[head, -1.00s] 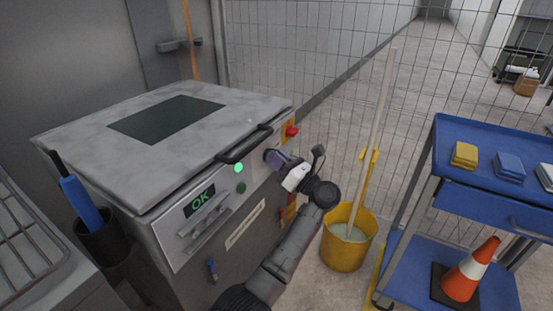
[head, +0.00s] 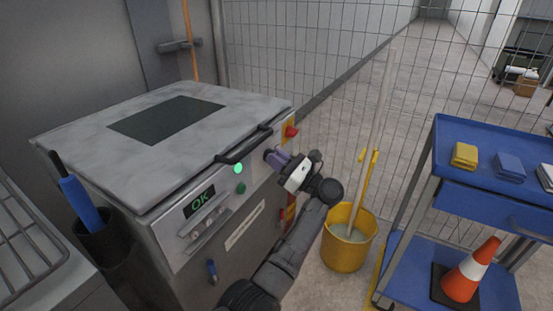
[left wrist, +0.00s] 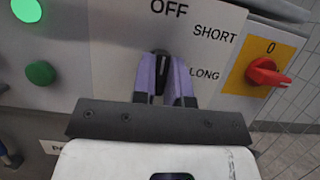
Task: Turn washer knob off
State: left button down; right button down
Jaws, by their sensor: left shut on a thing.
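The washer (head: 85,130) is a grey box with a flat lid on the left in the head view. Its front panel carries the knob, a black dial (left wrist: 160,68) in the left wrist view, below the word OFF and left of SHORT and LONG. My left gripper (head: 272,156) reaches the panel's right part. In the left wrist view its purple fingers (left wrist: 162,78) are shut on the knob, one on each side. The fingers hide much of the knob, and I cannot tell exactly where it points. My right gripper is not in view.
A red switch (left wrist: 265,74) on a yellow plate sits right of the knob. Two green buttons (left wrist: 40,73) are left of it. A black handle (head: 243,146) juts from the lid. A yellow mop bucket (head: 345,250) and blue cart (head: 455,130) stand to the right.

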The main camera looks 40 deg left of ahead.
pick_arm(q)
jog(key=shift+f, duration=0.1)
jog(key=c, duration=1.1)
grip_release()
jog(key=shift+c, duration=0.2)
jog(key=p+v, duration=0.2)
jog(key=v, duration=1.2)
